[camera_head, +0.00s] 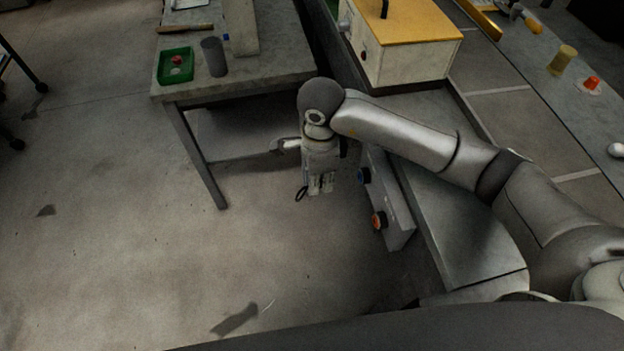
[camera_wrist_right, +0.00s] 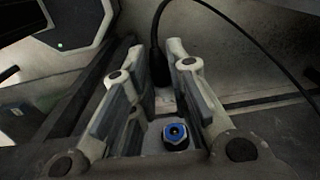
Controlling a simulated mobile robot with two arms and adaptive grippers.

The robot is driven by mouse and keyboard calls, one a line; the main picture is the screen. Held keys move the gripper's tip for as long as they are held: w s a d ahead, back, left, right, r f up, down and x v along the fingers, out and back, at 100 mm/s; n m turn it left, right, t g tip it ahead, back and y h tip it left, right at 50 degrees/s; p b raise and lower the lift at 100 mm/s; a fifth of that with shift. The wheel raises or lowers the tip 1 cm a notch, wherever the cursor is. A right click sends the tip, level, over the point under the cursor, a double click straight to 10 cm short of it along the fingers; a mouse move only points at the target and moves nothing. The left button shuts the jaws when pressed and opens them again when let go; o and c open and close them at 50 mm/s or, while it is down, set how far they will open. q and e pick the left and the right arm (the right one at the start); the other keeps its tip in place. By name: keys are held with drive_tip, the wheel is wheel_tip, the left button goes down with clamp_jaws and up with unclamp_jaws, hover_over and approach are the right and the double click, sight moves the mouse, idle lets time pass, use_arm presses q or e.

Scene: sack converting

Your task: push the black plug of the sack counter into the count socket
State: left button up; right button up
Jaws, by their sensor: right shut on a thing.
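My right gripper (camera_head: 320,186) points down beside the grey panel (camera_head: 393,205) at the side of the bench. In the right wrist view its fingers (camera_wrist_right: 160,78) are shut on the black plug (camera_wrist_right: 160,66), whose black cable runs up and away to the right. In the head view a loop of dark cable (camera_head: 301,193) hangs beside the fingertips. A blue-ringed socket (camera_wrist_right: 177,133) with a dark centre shows below the plug in the wrist view, apart from it. The panel carries a blue round fitting (camera_head: 363,175) and an orange one (camera_head: 379,220). No label is readable. My left gripper is out of view.
A grey table (camera_head: 235,85) at the upper left holds a green tray (camera_head: 160,72) and a dark cup (camera_head: 213,57). A yellow-topped box (camera_head: 410,62) stands behind my right arm. The floor left of the gripper is mostly clear.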

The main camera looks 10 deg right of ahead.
drive_tip(key=shift+d, duration=1)
drive_tip(key=shift+w+d+b, duration=0.1)
drive_tip(key=shift+d+b, duration=0.35)
drive_tip(key=shift+d, duration=0.2)
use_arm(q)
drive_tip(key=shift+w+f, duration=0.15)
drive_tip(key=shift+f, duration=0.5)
use_arm(e)
drive_tip(key=shift+d, duration=0.55)
use_arm(q)
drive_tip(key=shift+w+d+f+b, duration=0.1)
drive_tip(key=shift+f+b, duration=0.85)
drive_tip(key=shift+b, duration=0.1)
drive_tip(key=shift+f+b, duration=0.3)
use_arm(e)
drive_tip(key=shift+d, duration=1.05)
drive_tip(key=o, duration=0.9)
